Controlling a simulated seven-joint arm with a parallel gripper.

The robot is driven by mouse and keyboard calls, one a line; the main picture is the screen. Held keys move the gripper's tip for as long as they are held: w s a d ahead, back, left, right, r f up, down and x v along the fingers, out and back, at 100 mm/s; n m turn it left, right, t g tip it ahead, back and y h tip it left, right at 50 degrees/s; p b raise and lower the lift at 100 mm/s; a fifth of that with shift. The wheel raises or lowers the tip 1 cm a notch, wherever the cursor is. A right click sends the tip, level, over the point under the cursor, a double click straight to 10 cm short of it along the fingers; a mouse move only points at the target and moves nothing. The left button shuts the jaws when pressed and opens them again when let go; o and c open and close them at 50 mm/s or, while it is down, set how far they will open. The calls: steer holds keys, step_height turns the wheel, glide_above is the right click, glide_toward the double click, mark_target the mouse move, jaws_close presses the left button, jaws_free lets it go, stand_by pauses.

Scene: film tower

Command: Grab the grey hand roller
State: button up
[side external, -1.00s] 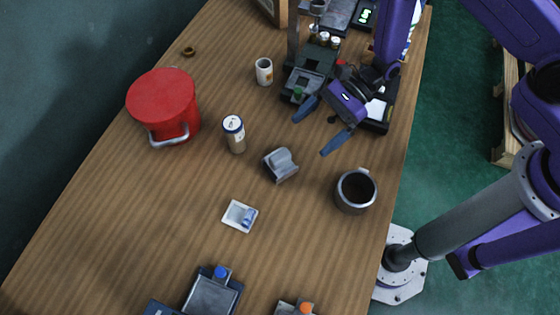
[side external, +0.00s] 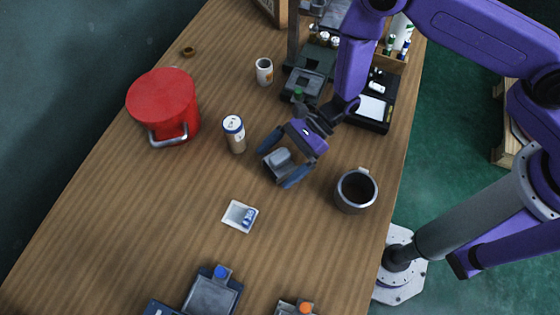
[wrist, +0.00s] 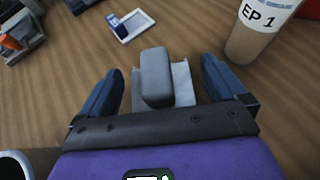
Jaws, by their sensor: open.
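The grey hand roller (side external: 279,161) lies on the wooden table, between the labelled cup and the dark-filled mug. My gripper (side external: 282,166) is open over it, with one blue finger on each side. In the wrist view the roller (wrist: 157,78) shows between the two spread fingers of my gripper (wrist: 162,85), with a gap to each finger. Its near part is hidden behind the gripper body. I cannot tell whether the fingertips touch the table.
The labelled cup (side external: 235,134) stands left of the gripper and the mug (side external: 355,191) stands to its right. A small white tray (side external: 231,221) lies below. A red pot (side external: 163,108) is at left. Dark equipment (side external: 306,82) stands behind. The table's lower left is clear.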

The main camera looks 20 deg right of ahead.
steer(key=c, duration=1.1)
steer(key=shift+r, duration=0.1)
